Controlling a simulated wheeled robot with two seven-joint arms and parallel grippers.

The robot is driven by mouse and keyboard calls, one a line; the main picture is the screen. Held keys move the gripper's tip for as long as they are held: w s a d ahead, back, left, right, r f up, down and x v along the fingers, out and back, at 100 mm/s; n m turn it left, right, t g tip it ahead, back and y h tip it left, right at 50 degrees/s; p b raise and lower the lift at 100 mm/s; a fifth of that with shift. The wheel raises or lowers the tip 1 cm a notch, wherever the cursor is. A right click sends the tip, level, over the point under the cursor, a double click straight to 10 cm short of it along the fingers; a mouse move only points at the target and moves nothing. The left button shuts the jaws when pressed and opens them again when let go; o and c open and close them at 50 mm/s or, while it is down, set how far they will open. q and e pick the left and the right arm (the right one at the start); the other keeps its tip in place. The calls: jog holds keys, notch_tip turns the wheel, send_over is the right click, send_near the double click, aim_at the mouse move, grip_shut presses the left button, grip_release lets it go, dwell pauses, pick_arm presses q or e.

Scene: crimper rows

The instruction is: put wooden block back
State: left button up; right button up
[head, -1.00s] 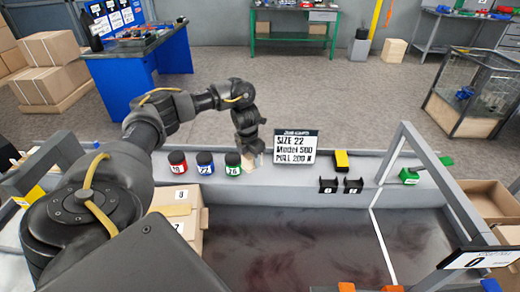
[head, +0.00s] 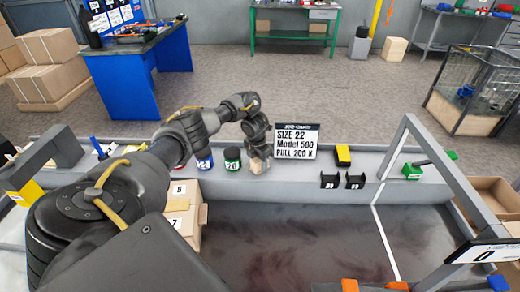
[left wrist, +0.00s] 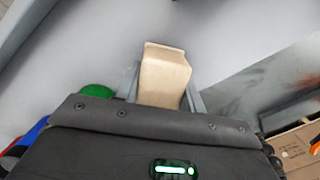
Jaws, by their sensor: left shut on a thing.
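The wooden block (left wrist: 166,76) is pale tan and sits between the two grey fingers of my left gripper (left wrist: 163,92) in the left wrist view. The fingers are shut on its sides. In the head view my left gripper (head: 259,163) points down at the grey ledge, just left of the white sign, and the block is mostly hidden there. I cannot tell whether the block touches the ledge. My right gripper is not in view.
The size sign (head: 297,141) stands right of my gripper; the green-labelled jar (head: 232,159) and blue-labelled jar (head: 204,161) stand left. Cardboard boxes (head: 183,223) stand below the ledge.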

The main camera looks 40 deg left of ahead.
aim_at(257, 160)
pick_arm(q)
jog(key=shift+f, duration=0.2)
jog(key=o, duration=0.9)
jog(key=shift+r, duration=0.1)
jog(key=shift+r, duration=0.15)
jog(key=r+p, duration=0.1)
jog(key=r, duration=0.2)
jog(key=s+r+p, duration=0.1)
jog(key=r, duration=0.3)
jog(key=r+p, duration=0.2)
jog(key=r, duration=0.2)
jog(key=shift+s+r, duration=0.2)
jog(key=shift+r, duration=0.25)
